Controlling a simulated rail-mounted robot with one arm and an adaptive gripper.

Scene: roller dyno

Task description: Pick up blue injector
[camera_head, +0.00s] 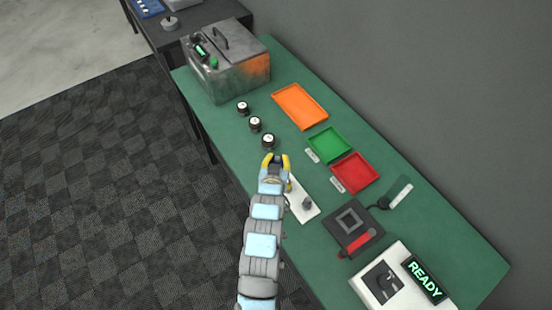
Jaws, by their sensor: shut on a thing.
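My gripper (275,161) has yellow fingers and is over the green table, just in front of the nearest of several small round black-and-white pieces. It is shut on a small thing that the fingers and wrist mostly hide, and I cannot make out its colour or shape. No blue injector shows clearly in the head view.
Round pieces (255,123) stand in a row left of the orange tray (300,106), green tray (329,145) and red tray (354,173). A metal box (225,65) stands at the far end. A dark square fixture (352,225) and a READY panel (425,278) are near.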

